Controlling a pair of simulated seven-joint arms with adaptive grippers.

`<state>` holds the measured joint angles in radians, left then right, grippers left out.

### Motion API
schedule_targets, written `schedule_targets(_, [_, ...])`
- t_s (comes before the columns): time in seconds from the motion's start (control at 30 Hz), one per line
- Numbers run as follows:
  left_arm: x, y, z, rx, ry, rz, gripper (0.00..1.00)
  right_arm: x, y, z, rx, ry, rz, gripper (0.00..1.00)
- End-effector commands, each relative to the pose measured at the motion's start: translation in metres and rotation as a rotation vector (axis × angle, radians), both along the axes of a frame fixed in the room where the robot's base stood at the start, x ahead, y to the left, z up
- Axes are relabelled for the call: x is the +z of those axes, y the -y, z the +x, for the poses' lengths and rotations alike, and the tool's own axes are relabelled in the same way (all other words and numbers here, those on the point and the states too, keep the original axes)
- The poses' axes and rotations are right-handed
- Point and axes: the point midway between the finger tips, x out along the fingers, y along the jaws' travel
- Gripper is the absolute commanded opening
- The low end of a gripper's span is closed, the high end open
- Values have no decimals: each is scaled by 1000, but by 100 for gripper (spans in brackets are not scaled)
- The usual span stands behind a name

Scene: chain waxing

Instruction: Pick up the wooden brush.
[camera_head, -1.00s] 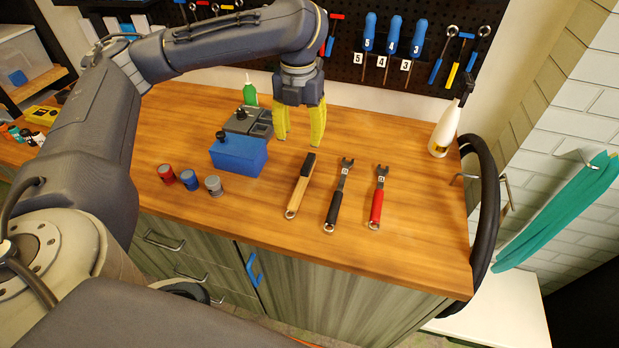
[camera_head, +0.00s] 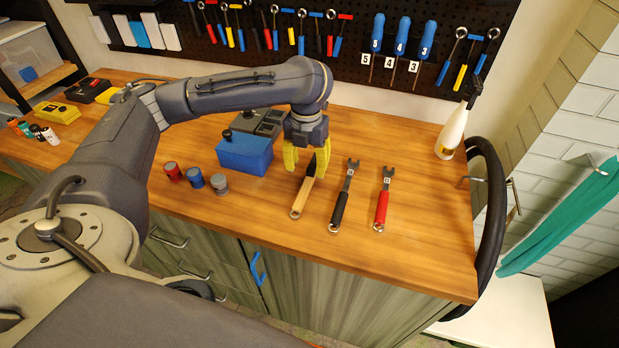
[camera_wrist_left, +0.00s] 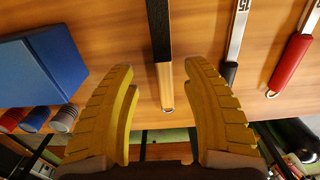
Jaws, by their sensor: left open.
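The wooden brush (camera_head: 301,196) lies on the workbench, with a pale wooden handle toward the front edge and a dark bristle end toward the back. My left gripper (camera_head: 305,170) has yellow fingers and hangs over the brush's dark end, open and empty. In the left wrist view, the brush (camera_wrist_left: 164,72) runs between the two spread fingers of the gripper (camera_wrist_left: 162,100), with space on both sides. The gripper partly covers the brush's dark end in the head view. My right gripper does not show.
A blue box (camera_head: 245,153) stands left of the brush, with several small cans (camera_head: 196,179) beside it. A black-handled wrench (camera_head: 341,203) and a red-handled wrench (camera_head: 382,205) lie to the right. A white bottle (camera_head: 452,132) stands at the right. The bench front is clear.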

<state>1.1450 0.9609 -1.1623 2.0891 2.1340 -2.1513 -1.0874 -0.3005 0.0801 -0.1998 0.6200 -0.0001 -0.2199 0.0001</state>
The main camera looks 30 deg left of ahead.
Motion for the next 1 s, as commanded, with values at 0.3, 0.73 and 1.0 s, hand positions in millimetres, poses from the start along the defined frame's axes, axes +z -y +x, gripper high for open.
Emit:
schedule_targets(0.3, [-23, 4, 1, -1, -4, -1, 49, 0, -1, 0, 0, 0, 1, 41])
schedule_targets(0.73, [-52, 4, 2, 1, 0, 0, 49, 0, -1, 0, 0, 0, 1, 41])
schedule_targets(1.0, [-53, 4, 2, 0, 0, 0, 49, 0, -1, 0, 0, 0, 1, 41])
